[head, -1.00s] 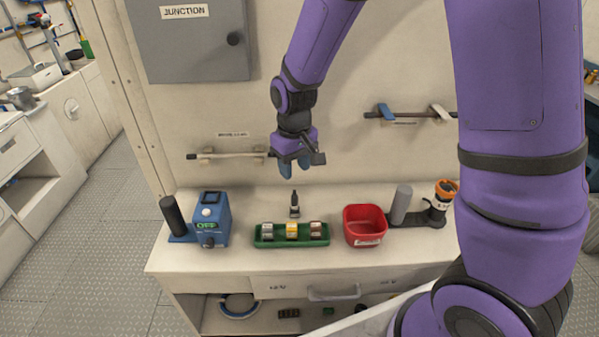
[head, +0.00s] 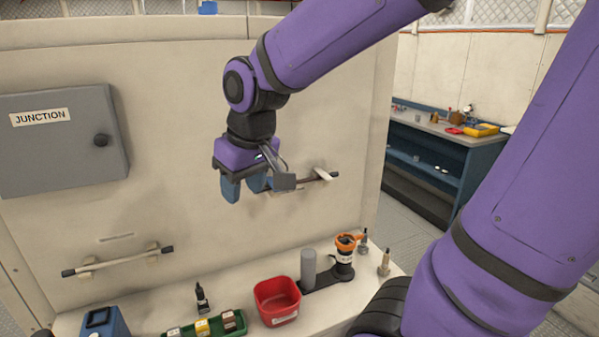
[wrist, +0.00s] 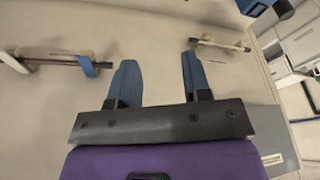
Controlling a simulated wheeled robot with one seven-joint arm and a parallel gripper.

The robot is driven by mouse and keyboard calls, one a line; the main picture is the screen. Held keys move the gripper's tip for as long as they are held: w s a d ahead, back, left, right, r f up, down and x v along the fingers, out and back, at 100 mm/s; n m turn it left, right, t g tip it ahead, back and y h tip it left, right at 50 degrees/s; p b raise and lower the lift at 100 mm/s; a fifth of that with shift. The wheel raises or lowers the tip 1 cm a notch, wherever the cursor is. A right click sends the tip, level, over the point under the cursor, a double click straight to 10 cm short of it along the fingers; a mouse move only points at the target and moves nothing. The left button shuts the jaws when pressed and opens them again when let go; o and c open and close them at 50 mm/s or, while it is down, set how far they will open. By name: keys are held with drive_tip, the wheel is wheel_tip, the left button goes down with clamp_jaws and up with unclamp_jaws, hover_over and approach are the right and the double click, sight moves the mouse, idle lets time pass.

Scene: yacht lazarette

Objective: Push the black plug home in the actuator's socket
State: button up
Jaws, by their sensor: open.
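A small dark upright piece (head: 201,298), which looks like the black plug, stands on the bench behind the green tray. A dark unit with an orange collar (head: 345,258) stands on a black base beside a grey cylinder (head: 308,268); I cannot tell whether it is the actuator, and no socket can be made out. My gripper (head: 243,187) is open and empty, high above the bench in front of the wall panel. In the wrist view, its two blue fingers (wrist: 159,75) stand apart with only the panel behind them.
The red bin (head: 277,302) and green tray (head: 206,325) with small blocks stand on the bench. A blue box (head: 104,322) is cut off at lower left. Wall rails (head: 118,261) and a grey junction box (head: 62,138) are on the panel. Two small fittings (head: 384,262) stand at right.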

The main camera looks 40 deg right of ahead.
drive_tip(key=s+d+r+t, duration=0.1)
drive_tip(key=s+r, duration=0.1)
drive_tip(key=s, duration=0.3)
drive_tip(key=s+d+r+m+t, duration=0.1)
drive_tip(key=s+d+r, duration=0.1)
drive_tip(key=s, duration=0.3)
drive_tip(key=shift+s+r+h, duration=0.25)
drive_tip(key=shift+r+h, duration=0.05)
drive_tip(key=shift+r, duration=0.2)
drive_tip(key=shift+o, duration=0.5)
drive_tip(key=shift+s+d, duration=0.1)
drive_tip(key=shift+s, duration=0.2)
drive_tip(key=n+g, duration=0.3)
drive_tip(key=g, duration=0.2)
hover_over(199, 289)
drive_tip(key=w, duration=0.1)
wheel_tip(199, 289, down, 25)
drive_tip(key=shift+w+r, duration=0.1)
wheel_tip(199, 289, down, 6)
drive_tip(key=shift+f, duration=0.15)
drive_tip(key=shift+s+f, duration=0.2)
drive_tip(key=shift+f, duration=1.1)
drive_tip(key=shift+s+f, duration=0.2)
drive_tip(key=shift+f, duration=1.1)
clamp_jaws()
